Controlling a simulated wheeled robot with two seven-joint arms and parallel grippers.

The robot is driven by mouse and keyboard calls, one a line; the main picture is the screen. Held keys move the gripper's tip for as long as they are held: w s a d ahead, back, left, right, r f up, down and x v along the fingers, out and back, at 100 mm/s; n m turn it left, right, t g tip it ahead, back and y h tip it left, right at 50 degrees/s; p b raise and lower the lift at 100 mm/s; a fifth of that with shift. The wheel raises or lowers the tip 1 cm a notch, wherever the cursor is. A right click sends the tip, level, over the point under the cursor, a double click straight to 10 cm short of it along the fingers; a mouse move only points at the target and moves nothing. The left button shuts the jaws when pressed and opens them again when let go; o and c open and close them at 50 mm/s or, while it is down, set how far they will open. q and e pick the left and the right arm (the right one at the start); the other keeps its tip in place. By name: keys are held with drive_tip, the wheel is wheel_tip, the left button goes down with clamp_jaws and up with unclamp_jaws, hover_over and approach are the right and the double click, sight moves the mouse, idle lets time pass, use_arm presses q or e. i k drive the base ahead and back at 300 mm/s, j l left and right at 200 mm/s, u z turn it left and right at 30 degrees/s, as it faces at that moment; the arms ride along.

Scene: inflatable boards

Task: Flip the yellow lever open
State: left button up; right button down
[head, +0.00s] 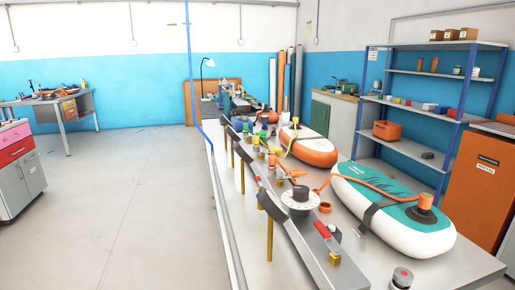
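A long grey metal rail with valves and fittings (290,222) runs along the left side of the workbench. A small yellow part (256,141) sits among the fittings at its middle; it is too small to tell whether this is the yellow lever or how it is set. A red lever (322,229) lies at the near end of the rail, by a brass-coloured fitting (335,258). A round white dial (300,198) stands behind it. Neither of my grippers is in view.
The workbench (440,270) carries a teal and white inflatable board (400,228) with an orange hose, and an orange and white board (318,152) farther back. Blue shelves (420,105) stand at right. The floor (130,210) at left is clear.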

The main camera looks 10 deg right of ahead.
sight(278, 149)
drive_tip(key=i+j, duration=0.15)
drive_tip(key=j, duration=0.2)
drive_tip(key=i+j+z, duration=0.15)
drive_tip(key=j, duration=0.2)
drive_tip(key=i+j, duration=0.2)
drive_tip(key=j, duration=0.2)
drive_tip(key=i+j+z, duration=0.1)
drive_tip(key=j, duration=0.25)
drive_tip(key=i+j+z, duration=0.1)
drive_tip(key=j, duration=0.3)
drive_tip(key=i+j, duration=0.15)
drive_tip(key=j, duration=0.2)
